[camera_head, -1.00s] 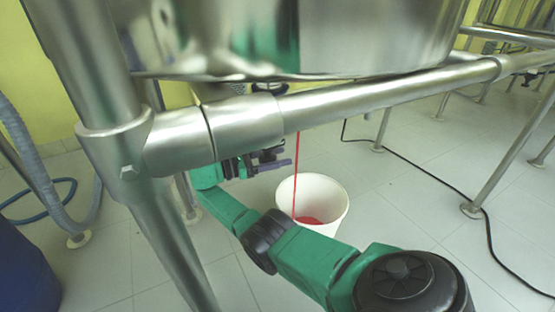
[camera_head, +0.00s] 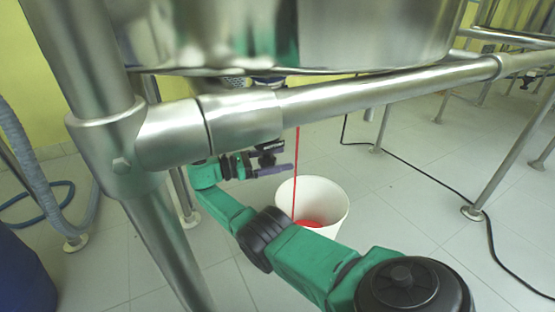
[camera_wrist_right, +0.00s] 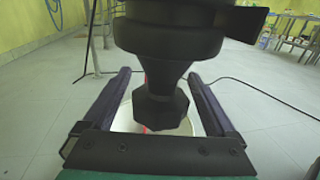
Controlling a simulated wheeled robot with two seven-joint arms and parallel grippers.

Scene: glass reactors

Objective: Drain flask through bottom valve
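A large shiny steel vessel (camera_head: 370,35) fills the top of the head view; the glass flask itself cannot be made out. A thin red stream (camera_head: 296,175) falls from behind the steel pipe into a white bucket (camera_head: 330,203) with red liquid (camera_head: 307,223) in it. In the right wrist view, a black bottom valve (camera_wrist_right: 165,45) with a side lever (camera_wrist_right: 247,22) stands in front, its outlet pointing down over the bucket (camera_wrist_right: 125,117). My right gripper (camera_head: 281,160) is beneath the vessel. Its fingers (camera_wrist_right: 163,90) are spread on either side of the outlet, apparently not touching it.
A thick steel frame pipe (camera_head: 390,88) crosses above my right arm, joined to a steel post (camera_head: 85,60) at left. A black cable (camera_head: 415,165) lies on the tiled floor at right. A blue container (camera_head: 25,275) and a grey hose (camera_head: 40,165) are at left.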

